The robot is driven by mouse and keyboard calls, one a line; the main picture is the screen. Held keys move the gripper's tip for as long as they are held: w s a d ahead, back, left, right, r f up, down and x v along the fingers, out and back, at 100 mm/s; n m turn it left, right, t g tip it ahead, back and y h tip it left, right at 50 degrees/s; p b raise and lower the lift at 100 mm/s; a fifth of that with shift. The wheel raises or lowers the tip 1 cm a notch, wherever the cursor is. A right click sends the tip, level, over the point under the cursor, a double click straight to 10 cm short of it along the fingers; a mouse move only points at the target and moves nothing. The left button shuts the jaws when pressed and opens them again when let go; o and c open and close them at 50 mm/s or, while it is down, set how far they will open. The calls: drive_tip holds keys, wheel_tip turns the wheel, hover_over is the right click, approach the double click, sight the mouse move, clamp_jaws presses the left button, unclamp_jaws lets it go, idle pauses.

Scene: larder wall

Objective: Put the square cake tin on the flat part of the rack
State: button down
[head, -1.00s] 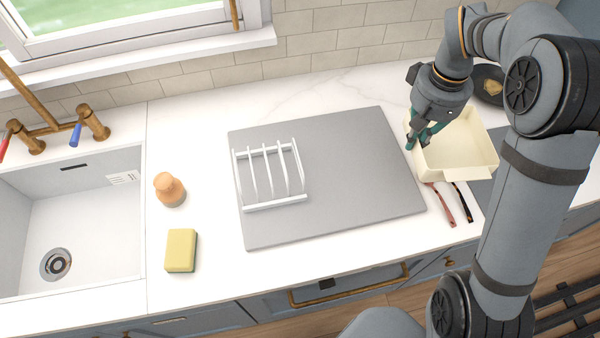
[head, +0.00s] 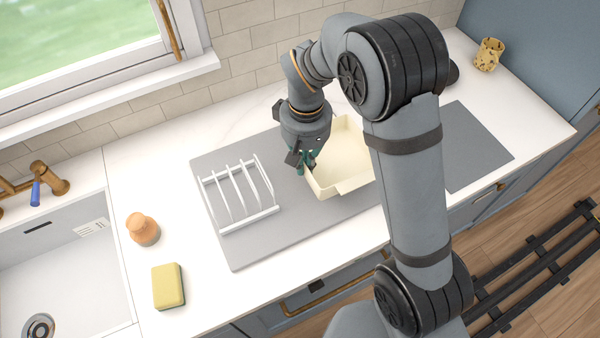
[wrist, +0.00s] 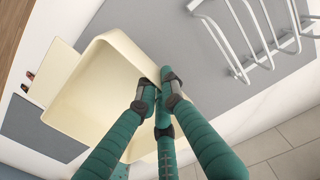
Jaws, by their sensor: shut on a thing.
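The square cake tin (head: 338,158) is cream-coloured and open-topped. In the head view it is over the right part of the grey flat mat, beside the white rack; I cannot tell how high it is held. My gripper (head: 306,168) is shut on its left wall. In the wrist view the green fingers (wrist: 158,82) pinch the rim of the tin (wrist: 90,95). The rack (head: 238,196) has upright white wire bars on the left of the grey flat part (head: 285,220). It also shows in the wrist view (wrist: 250,35). My arm hides the tin's right side.
A dark grey mat (head: 465,145) and a patterned cup (head: 489,54) are at the right. The flat part's front strip is bare.

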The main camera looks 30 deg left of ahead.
drive_tip(key=shift+s+a+f, duration=0.4)
drive_tip(key=shift+f+p, duration=0.55)
drive_tip(key=shift+f, duration=1.5)
drive_tip(key=c, duration=2)
unclamp_jaws()
drive_tip(key=shift+f, duration=0.1)
drive_tip(key=shift+o, duration=0.4)
drive_tip(key=shift+a+r, duration=0.1)
drive_tip(key=shift+r, duration=0.5)
wheel_tip(320, 180, up, 11)
drive_tip(key=shift+b, duration=0.3)
